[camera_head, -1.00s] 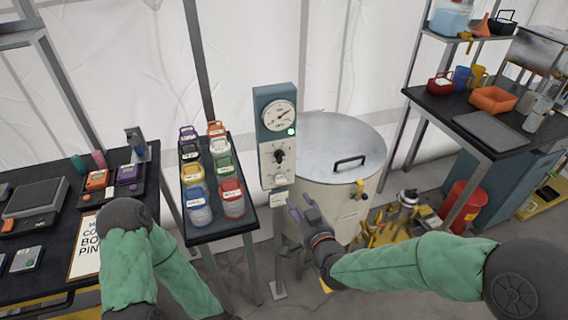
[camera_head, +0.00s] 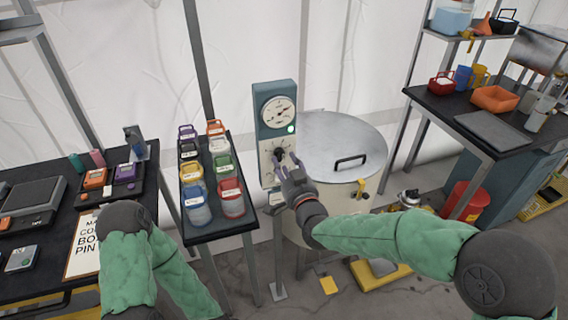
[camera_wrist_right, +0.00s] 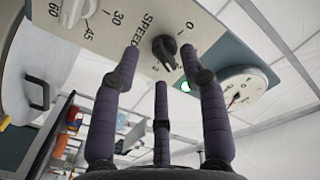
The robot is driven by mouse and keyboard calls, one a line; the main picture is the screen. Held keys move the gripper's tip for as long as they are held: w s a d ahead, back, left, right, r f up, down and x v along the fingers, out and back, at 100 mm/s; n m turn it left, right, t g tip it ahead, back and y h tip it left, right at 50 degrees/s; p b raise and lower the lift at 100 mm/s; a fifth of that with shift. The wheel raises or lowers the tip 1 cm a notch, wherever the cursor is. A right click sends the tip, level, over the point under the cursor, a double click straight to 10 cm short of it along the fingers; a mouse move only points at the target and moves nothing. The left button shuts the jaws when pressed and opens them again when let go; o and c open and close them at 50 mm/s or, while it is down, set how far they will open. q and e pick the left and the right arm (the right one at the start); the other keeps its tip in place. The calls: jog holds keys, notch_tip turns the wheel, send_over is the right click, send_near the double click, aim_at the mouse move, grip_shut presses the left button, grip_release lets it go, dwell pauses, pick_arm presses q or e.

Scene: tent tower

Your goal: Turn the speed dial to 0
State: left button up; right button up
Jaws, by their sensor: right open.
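The speed dial is a small black knob (camera_wrist_right: 165,47) on a pale control panel (camera_wrist_right: 110,22), with the word SPEED and a 0 mark beside it in the right wrist view. In the head view the knob (camera_head: 279,152) sits below a round gauge (camera_head: 278,111) and a lit green light (camera_head: 291,128). My right gripper (camera_head: 285,168) is just in front of the panel by the knob. In the right wrist view its fingers (camera_wrist_right: 160,72) are spread open, with the knob between and beyond their tips. My left arm (camera_head: 135,255) shows at lower left; its gripper is out of frame.
A metal drum (camera_head: 345,150) with a handled lid stands right of the panel. A bench (camera_head: 215,230) with several coloured jars stands to its left. A lower pale knob (camera_wrist_right: 75,10) has a scale marked 30, 45 and 60.

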jog(key=shift+x, duration=0.9)
grip_shut()
